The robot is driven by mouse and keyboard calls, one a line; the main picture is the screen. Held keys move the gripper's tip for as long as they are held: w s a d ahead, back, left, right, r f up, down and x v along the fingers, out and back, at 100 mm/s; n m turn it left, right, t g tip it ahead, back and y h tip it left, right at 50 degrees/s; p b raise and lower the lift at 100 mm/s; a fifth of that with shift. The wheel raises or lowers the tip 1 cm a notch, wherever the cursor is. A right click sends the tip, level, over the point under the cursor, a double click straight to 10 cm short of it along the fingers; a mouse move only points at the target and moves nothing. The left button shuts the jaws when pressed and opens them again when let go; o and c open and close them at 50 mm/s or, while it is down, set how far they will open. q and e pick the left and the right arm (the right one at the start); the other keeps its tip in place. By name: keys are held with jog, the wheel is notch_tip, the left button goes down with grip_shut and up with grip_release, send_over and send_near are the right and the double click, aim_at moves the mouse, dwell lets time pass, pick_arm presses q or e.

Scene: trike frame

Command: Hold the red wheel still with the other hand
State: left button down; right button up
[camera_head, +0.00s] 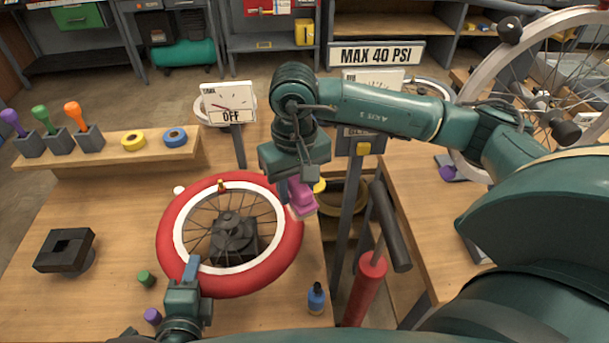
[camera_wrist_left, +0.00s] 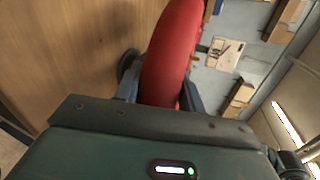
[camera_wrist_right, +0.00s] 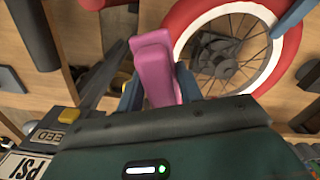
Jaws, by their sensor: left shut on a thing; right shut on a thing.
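The red wheel (camera_head: 275,262) lies flat over a dark hub stand (camera_head: 236,240) on the wooden table. It has a red tyre, a white rim and thin spokes. My left gripper (camera_head: 190,274) is at the wheel's near left edge. In the left wrist view the red tyre (camera_wrist_left: 172,60) runs between the fingers, which are shut on it. My right gripper (camera_head: 290,188) is shut on a pink block-like piece (camera_head: 302,198) at the wheel's right edge. The right wrist view shows the pink piece (camera_wrist_right: 155,65) between the fingers, beside the tyre; whether it touches the tyre is unclear.
A dark square block (camera_head: 65,250) and a green cap (camera_head: 146,278) stand left of the wheel. A blue bottle (camera_head: 316,298) stands at the table's right edge. A red pump (camera_head: 366,285) and a gauge sign (camera_head: 229,102) stand nearby. A shelf (camera_head: 110,152) holds tools and tape.

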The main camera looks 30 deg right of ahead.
jog(key=shift+f, duration=2.7)
jog(key=shift+w+d+f, duration=0.1)
jog(key=shift+w+f, duration=0.2)
jog(key=shift+f, duration=0.4)
jog(key=shift+c, duration=0.4)
jog(key=shift+w+d+f, duration=0.1)
jog(key=shift+w+d, duration=0.15)
jog(key=shift+w, duration=0.85)
jog(key=shift+w+d+r, duration=0.1)
jog(key=shift+w+d, duration=0.1)
jog(key=shift+w, duration=0.85)
jog(key=shift+w+d+f, duration=0.1)
jog(key=shift+w+d, duration=0.15)
jog(key=shift+w, duration=0.85)
jog(key=shift+s+a, duration=0.25)
jog(key=shift+s, duration=1)
jog(key=shift+s+a, duration=0.3)
jog(key=shift+s, duration=0.9)
jog(key=shift+s+a, duration=0.25)
jog(key=shift+s, duration=1)
jog(key=shift+w+r, duration=0.15)
jog(key=shift+r, duration=3.9)
pick_arm(q)
jog(key=c, duration=0.8)
grip_release()
jog(key=shift+o, duration=0.2)
jog(key=shift+s, duration=0.1)
